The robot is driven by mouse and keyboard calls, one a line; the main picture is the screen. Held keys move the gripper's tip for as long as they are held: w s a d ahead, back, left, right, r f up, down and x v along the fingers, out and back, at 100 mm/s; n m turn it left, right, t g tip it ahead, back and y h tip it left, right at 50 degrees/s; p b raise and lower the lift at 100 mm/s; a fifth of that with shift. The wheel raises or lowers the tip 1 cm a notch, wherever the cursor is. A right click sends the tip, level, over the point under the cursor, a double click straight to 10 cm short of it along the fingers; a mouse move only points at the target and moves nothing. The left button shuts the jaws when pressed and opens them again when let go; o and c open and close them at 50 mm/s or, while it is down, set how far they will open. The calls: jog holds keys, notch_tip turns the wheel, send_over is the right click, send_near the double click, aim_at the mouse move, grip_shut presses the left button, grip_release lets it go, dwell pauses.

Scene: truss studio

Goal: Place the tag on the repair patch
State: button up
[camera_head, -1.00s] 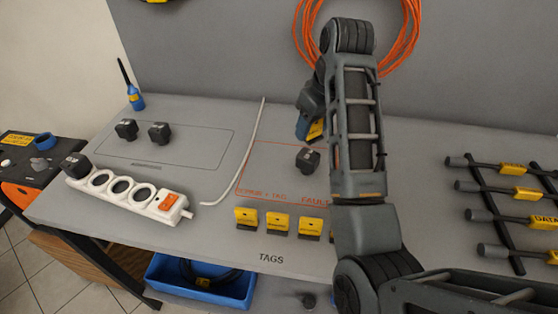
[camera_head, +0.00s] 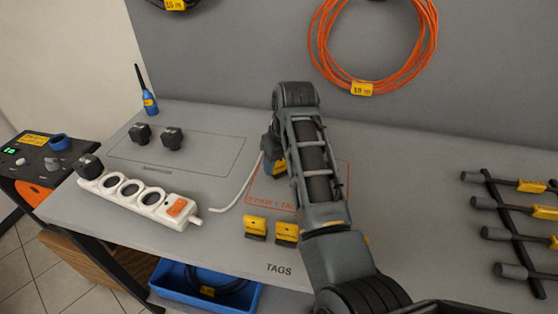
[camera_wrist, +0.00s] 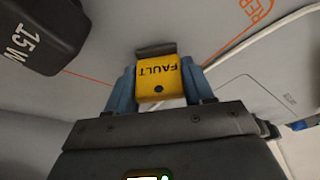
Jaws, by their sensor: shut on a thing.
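My gripper (camera_wrist: 158,88) is shut on a yellow tag (camera_wrist: 158,75) marked FAULT, held between its blue fingers. In the head view the held tag (camera_head: 279,168) shows as a bit of yellow beside my arm, over the left part of the repair patch. The repair patch (camera_head: 262,189) is an orange-outlined area on the grey bench, partly hidden by my arm. Its outline and lettering (camera_wrist: 256,10) also show in the wrist view. A black adapter (camera_wrist: 42,35) marked 15 W is left of the tag in the wrist view. I cannot tell whether the tag touches the bench.
Two yellow tags (camera_head: 271,230) stand near the front edge above the TAGS label. A white power strip (camera_head: 137,196) with a white cable (camera_head: 240,189) lies to the left. Black plugs (camera_head: 156,136) stand in a grey outline. A cable rack (camera_head: 513,220) is at the right.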

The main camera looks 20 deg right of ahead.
jog(key=shift+f, duration=0.35)
jog(key=o, duration=1.1)
jog(key=shift+r, duration=0.1)
jog(key=v, duration=1.2)
jog(key=shift+r, duration=0.1)
